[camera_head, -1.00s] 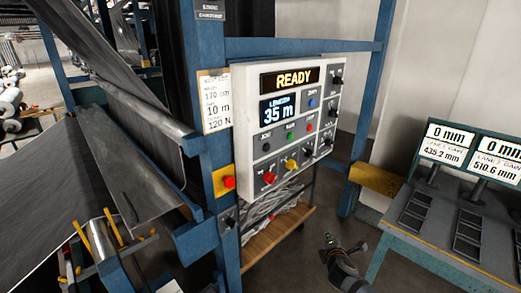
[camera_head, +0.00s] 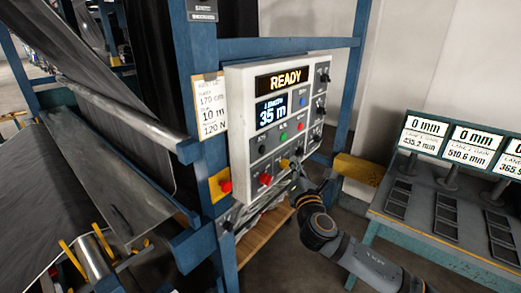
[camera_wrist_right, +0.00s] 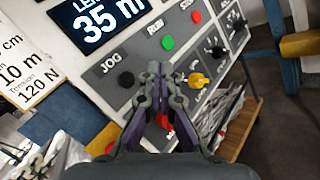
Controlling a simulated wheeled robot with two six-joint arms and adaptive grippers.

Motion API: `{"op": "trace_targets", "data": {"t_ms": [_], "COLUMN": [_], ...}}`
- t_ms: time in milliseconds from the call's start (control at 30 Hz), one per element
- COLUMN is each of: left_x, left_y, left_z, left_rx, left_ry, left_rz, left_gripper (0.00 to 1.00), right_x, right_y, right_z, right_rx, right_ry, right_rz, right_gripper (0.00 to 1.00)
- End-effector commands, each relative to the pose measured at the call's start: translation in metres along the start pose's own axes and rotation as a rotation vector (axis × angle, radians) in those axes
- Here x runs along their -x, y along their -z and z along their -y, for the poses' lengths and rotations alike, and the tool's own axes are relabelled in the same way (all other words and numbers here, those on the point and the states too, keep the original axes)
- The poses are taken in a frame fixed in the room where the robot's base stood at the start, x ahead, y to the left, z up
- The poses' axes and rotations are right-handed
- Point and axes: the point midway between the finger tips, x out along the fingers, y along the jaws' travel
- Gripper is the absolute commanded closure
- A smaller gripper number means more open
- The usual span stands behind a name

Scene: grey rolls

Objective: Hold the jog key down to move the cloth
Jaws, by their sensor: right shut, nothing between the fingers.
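The black jog key (camera_head: 262,149) sits on the white and grey control panel (camera_head: 240,110), below a display reading 35 m. In the right wrist view the jog key (camera_wrist_right: 126,80), labelled JOG, is just left of my fingertips. My right gripper (camera_head: 297,170) is in front of the panel's lower part; in the wrist view its fingers (camera_wrist_right: 160,68) are together and empty. I cannot tell whether they touch the panel. The grey cloth (camera_head: 35,185) hangs over the machine at left. The panel's upper display (camera_head: 285,79) reads READY. My left gripper is out of view.
Near the fingers are a green button (camera_wrist_right: 167,43), a yellow knob (camera_wrist_right: 197,79) and a partly hidden red knob (camera_wrist_right: 164,122). A red button on a yellow box (camera_head: 224,186) is left of the panel. A console (camera_head: 440,215) with several displays stands at right.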

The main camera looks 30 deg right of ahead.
Motion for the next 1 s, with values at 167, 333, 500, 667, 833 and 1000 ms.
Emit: {"op": "trace_targets", "data": {"t_ms": [167, 333, 500, 667, 833, 1000], "left_x": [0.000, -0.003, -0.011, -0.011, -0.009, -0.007], "left_y": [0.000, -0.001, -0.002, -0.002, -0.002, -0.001], "left_z": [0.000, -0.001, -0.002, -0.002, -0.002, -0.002], "left_rx": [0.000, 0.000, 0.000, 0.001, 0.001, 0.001], "left_ry": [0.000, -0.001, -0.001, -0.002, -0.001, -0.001], "left_rz": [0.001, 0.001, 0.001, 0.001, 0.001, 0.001], "left_gripper": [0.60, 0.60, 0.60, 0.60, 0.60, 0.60], "right_x": [0.000, -0.003, -0.016, -0.033, -0.049, -0.059], "right_y": [0.000, 0.003, 0.013, 0.023, 0.035, 0.042], "right_z": [0.000, 0.000, -0.007, -0.021, -0.034, -0.042], "right_rx": [-0.001, -0.006, -0.013, -0.012, -0.008, -0.005], "right_ry": [0.000, 0.003, 0.009, 0.007, 0.005, 0.003], "right_rz": [0.000, 0.002, 0.003, 0.001, -0.001, 0.000], "right_gripper": [1.00, 1.00, 1.00, 1.00, 1.00, 1.00]}}
